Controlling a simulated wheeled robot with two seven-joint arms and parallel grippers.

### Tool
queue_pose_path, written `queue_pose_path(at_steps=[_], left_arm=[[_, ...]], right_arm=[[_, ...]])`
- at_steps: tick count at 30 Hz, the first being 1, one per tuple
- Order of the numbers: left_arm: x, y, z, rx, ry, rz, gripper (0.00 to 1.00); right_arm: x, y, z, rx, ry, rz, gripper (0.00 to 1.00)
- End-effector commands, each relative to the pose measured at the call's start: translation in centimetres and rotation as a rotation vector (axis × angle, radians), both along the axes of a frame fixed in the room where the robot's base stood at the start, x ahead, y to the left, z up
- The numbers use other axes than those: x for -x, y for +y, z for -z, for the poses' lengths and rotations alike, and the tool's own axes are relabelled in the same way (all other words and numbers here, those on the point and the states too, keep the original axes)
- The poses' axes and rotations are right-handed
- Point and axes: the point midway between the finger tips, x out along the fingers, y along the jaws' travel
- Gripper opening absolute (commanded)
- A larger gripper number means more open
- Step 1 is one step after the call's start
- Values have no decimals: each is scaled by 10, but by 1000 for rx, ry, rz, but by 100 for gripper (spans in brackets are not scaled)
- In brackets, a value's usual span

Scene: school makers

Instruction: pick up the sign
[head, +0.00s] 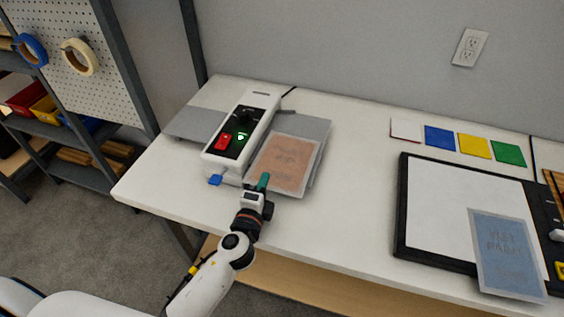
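A sign with a salmon-orange face and pale border (284,163) lies on the grey tray at the right side of the white laminator-like machine (218,158). Its lettering is too small to read. My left gripper (263,181) reaches in from below, its teal fingertip at the sign's lower left edge. The fingertips overlap in this view, so I cannot tell whether they are open, or touching or gripping the sign. A second sheet, blue with a pale border (508,254), lies at the right over the black-framed board. My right gripper is out of view.
The machine has a red and a green button and stands on the white table (350,200). A black-framed white board (437,205) lies at the right. White, blue, yellow and green cards (439,137) lie behind it. The table between tray and board is clear.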

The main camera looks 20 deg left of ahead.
Motion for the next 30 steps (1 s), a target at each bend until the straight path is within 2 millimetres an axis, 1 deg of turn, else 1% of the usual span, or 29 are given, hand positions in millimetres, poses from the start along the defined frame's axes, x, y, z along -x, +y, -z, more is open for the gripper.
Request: queue_pose_path(at_steps=[3,5,8,10,15,18,21,26,29,30], left_arm=[[0,0,-1,0,0,0,0],[0,0,-5,0,0,0,0],[0,0,-19,0,-2,0,0],[0,0,-34,1,-2,2,0],[0,0,-69,0,-4,2,0],[0,0,-84,-1,-2,1,0],[0,0,-95,-1,-2,0,0],[1,0,-101,0,0,2,0],[11,0,-99,0,4,4,0],[19,0,-99,1,4,6,0]], right_arm=[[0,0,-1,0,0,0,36],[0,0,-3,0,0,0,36],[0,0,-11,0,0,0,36],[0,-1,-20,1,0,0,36],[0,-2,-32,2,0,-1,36],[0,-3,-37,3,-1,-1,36],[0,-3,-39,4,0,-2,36],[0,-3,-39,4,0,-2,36],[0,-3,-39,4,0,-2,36],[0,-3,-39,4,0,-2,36]])
